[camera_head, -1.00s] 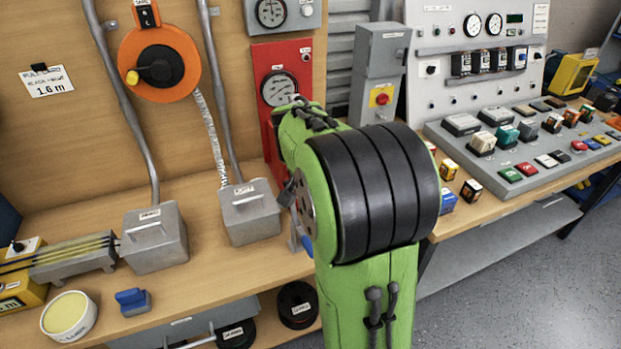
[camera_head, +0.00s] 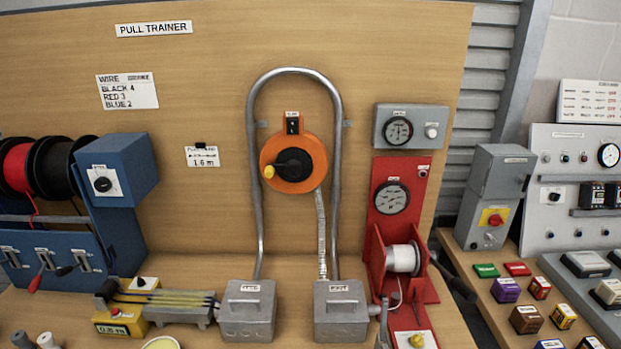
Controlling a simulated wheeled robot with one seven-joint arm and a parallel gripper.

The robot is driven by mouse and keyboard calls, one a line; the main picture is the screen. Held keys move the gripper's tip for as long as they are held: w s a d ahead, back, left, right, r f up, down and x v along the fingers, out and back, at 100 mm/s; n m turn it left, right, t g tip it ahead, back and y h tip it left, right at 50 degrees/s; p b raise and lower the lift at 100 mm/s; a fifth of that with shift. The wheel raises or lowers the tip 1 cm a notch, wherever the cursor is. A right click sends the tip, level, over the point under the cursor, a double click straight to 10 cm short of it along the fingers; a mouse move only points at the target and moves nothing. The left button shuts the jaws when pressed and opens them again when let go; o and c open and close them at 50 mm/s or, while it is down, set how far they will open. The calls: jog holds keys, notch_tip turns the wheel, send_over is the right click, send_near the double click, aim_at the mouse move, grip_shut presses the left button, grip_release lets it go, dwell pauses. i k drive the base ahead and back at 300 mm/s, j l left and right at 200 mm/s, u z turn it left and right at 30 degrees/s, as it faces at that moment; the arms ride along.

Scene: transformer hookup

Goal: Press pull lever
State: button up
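A red winch unit (camera_head: 401,210) stands right of the centre, with a round gauge on its upright and a white drum (camera_head: 403,259) lower down. A dark handle (camera_head: 454,278) sticks out on the drum's right side. A small grey lever (camera_head: 383,318) stands at the unit's lower left, beside the EXIT box. No label that I can read says which lever is the pull lever. My gripper and arm are not in view.
Two grey boxes (camera_head: 248,311) (camera_head: 340,311) stand under a looped conduit (camera_head: 293,72) and an orange reel (camera_head: 294,161). A yellow device (camera_head: 121,315) with strands sits left of them. A red and yellow button panel (camera_head: 415,340) is at the winch's foot. Switch panels fill the right.

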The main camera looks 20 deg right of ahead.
aim_at(464, 290)
jog(key=z, duration=1.3)
jog(key=k+u, duration=0.1)
jog(key=u, duration=0.35)
jog(key=k+j+u, duration=0.1)
jog(key=u, duration=0.85)
jog(key=k+j+u, duration=0.1)
jog(key=u, duration=0.35)
jog(key=j+u, duration=0.25)
jog(key=u, duration=0.2)
